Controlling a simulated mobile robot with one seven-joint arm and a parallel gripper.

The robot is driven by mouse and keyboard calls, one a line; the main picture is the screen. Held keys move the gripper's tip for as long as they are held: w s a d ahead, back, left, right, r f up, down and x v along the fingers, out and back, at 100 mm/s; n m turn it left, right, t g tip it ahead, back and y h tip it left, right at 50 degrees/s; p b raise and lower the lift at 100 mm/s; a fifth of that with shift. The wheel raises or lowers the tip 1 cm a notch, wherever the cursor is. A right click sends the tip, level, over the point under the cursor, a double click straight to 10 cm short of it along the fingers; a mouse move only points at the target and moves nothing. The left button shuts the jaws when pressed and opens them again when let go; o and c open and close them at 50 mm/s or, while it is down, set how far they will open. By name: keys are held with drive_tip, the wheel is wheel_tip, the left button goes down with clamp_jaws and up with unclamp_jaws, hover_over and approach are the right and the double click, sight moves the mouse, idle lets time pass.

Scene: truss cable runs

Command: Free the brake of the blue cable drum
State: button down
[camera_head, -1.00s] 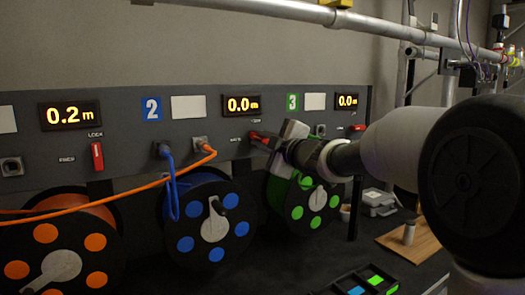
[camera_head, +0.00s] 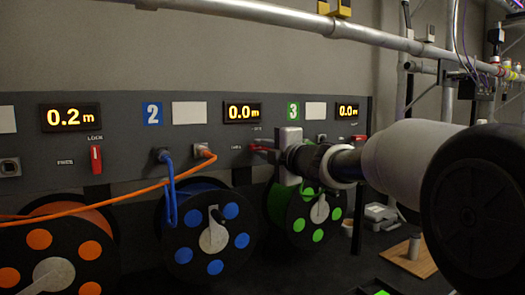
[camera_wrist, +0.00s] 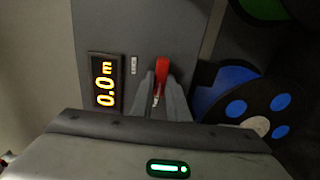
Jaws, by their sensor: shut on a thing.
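The blue cable drum (camera_head: 183,238) has blue dots on a black flange and stands below the panel's number 2 section. Its red brake lever (camera_head: 262,144) is on the panel under the 0.0 m display, between the LOCK mark above and the FREE mark at left. The lever lies roughly sideways, along the FREE mark's line. My gripper (camera_head: 275,152) is shut on it from the right. In the wrist view the red lever (camera_wrist: 161,72) shows between my fingers (camera_wrist: 160,100); its gripped end is partly hidden.
The orange drum (camera_head: 20,262) at left has an upright red lever (camera_head: 96,159). The green drum (camera_head: 276,205) is close below my wrist. An orange cable (camera_head: 130,195) and a blue cable (camera_head: 171,185) plug into the panel. A pipe (camera_head: 270,28) runs above.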

drive_tip(key=c, duration=1.7)
unclamp_jaws()
drive_tip(key=p+v, duration=0.1)
drive_tip(key=v, duration=1.6)
drive_tip(key=shift+s+d, duration=0.2)
